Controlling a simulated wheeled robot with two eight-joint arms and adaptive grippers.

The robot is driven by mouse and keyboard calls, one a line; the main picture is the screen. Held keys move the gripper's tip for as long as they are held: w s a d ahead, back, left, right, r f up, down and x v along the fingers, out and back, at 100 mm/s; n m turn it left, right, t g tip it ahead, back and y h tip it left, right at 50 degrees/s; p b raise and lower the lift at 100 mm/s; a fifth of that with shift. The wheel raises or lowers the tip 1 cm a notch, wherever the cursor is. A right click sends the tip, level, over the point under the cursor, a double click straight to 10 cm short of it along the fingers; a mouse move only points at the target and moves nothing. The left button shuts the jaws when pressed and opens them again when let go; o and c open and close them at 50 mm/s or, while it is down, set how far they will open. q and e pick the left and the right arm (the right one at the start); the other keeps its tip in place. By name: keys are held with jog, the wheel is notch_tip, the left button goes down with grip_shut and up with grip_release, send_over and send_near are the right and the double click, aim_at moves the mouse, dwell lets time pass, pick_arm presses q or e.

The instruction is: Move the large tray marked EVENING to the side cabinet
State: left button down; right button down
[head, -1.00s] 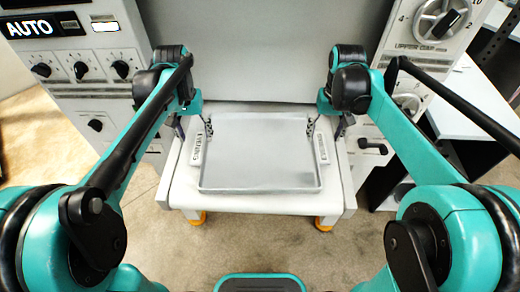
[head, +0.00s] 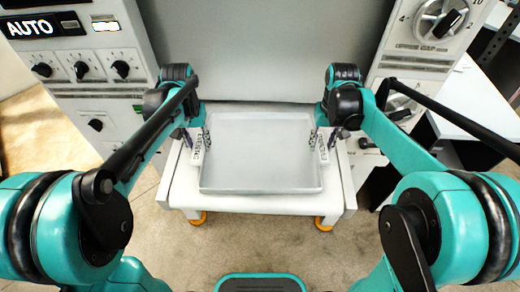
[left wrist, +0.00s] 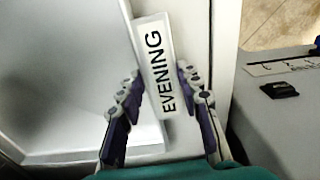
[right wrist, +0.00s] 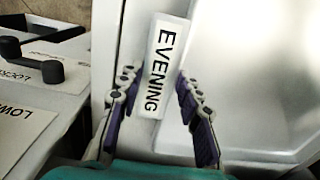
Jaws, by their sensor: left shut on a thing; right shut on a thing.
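The large grey tray (head: 260,155) lies flat on a low white stand (head: 262,203) in the middle of the head view. It looks empty. Its left EVENING label (left wrist: 158,65) is clear in the left wrist view, and its right EVENING label (right wrist: 165,65) in the right wrist view. My left gripper (head: 198,142) is shut on the tray's left side at the label, one finger on each side. My right gripper (head: 322,143) is shut on the right side in the same way. The exact finger contact is partly hidden.
A large grey machine panel (head: 260,50) stands right behind the tray. Control panels with knobs flank it at left (head: 80,70) and right (head: 435,25). A white-topped surface (head: 475,100) is at far right. Carpet (head: 265,245) is open in front of the stand, which has orange feet.

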pick_arm(q)
jog(key=shift+r, duration=0.1)
pick_arm(e)
jog(key=shift+r, duration=0.1)
